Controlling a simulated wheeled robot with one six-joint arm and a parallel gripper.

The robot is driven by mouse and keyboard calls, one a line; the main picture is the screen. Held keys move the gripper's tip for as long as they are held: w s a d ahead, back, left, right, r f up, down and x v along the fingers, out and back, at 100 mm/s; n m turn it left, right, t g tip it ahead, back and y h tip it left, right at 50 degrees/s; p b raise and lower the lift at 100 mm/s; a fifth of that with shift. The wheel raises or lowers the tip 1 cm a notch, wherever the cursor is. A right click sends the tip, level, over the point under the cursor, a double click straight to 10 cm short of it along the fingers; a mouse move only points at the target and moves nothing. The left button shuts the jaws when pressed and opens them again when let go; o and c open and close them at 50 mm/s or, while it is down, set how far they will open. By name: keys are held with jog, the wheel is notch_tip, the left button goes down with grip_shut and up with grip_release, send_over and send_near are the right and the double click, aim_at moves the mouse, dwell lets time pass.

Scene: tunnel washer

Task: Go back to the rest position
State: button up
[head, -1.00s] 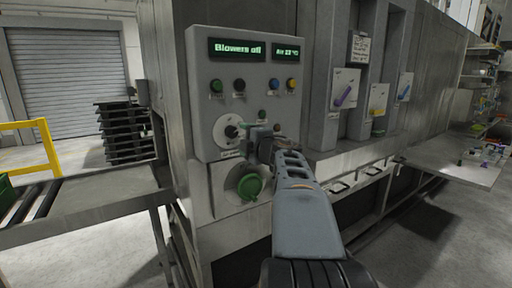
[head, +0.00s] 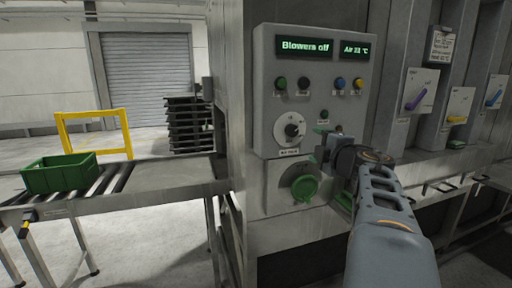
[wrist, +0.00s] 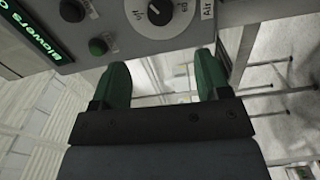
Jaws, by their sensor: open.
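My gripper (wrist: 160,80) is open, with nothing between its two green fingers in the wrist view. In the head view my arm reaches up from the lower right, and its end is in front of the right side of the grey control panel (head: 262,110). The panel carries a display reading "Blowers off" (head: 305,46), several buttons, a white dial (head: 292,129) and a green knob (head: 304,188) below. In the wrist view the dial (wrist: 160,12) and two buttons lie beyond the fingers, at the top. I see no contact with the dial.
Left of the panel is a roller conveyor (head: 150,177) with a green crate (head: 60,174) on it. A yellow rail (head: 92,115) and stacked dark pallets (head: 189,125) stand behind. Lever plates, one with a purple lever (head: 418,98), are to the right. Open floor lies at the back left.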

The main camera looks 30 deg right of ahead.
jog(key=s+d+f+m+g+h, duration=0.5)
jog(key=d+f+m+g+h, duration=0.35)
jog(key=m, duration=0.65)
jog(key=s+a+f+m+g+y, duration=0.2)
jog(key=a+f+y, duration=0.2)
jog(key=a+f, duration=0.55)
jog(key=s+a+f+m+g+y, duration=0.2)
jog(key=a+f+g+y, duration=0.1)
jog(key=a+f, duration=0.6)
jog(key=s+a+f+n+y, duration=0.1)
jog(key=a+y, duration=0.1)
jog(key=a, duration=0.5)
jog(key=s+a+f+n+y, duration=0.1)
jog(key=s+a+n+y, duration=0.1)
jog(key=a, duration=0.6)
jog(key=shift+a+f+n, duration=0.3)
